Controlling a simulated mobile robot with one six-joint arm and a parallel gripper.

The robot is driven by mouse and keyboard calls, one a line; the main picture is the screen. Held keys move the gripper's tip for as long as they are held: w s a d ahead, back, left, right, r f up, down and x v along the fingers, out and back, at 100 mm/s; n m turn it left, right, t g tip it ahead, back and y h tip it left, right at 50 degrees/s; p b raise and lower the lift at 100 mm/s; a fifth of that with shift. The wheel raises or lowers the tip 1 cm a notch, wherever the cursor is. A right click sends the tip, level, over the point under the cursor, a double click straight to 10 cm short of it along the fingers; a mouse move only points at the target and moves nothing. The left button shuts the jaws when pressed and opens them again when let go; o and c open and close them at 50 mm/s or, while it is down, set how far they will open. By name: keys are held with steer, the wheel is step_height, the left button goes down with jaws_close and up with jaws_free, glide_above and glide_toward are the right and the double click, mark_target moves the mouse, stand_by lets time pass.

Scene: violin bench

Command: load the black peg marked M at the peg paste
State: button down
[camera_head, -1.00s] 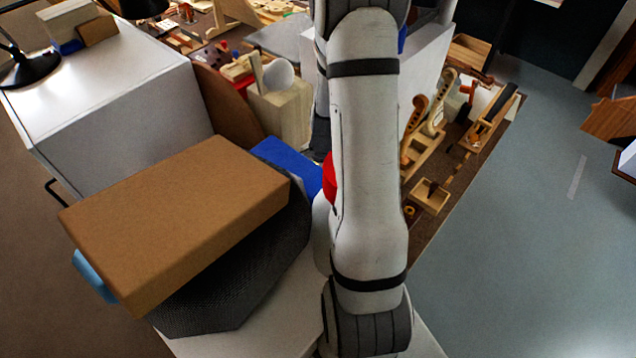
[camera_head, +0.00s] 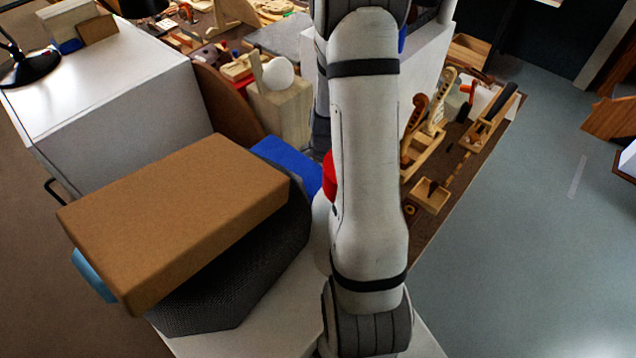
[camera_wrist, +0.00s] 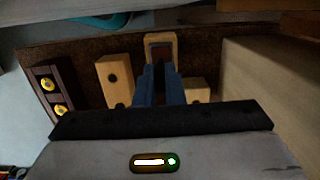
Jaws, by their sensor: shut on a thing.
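My gripper (camera_wrist: 159,72) points away from the wrist camera, its two blue fingers close together. It is shut on a thin dark piece (camera_wrist: 159,85), mostly hidden between the fingers; it looks like the black peg, but no M can be read. Just beyond the fingertips is a pale wooden block (camera_wrist: 152,38) with a dark reddish-brown recess or top. I cannot tell whether this is the peg paste, or whether the held piece touches it.
In the wrist view, a wooden block with holes (camera_wrist: 113,74) stands left, a small wooden block (camera_wrist: 196,90) right, and a dark rack with brass-coloured rounds (camera_wrist: 43,90) farther left. A large pale surface (camera_wrist: 265,85) rises at right. The head view shows a brown box (camera_head: 180,215).

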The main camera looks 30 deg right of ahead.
stand_by(0.3)
steer(key=shift+r+p, duration=2.6)
steer(key=shift+r, duration=0.9)
steer(key=shift+w+f, duration=0.1)
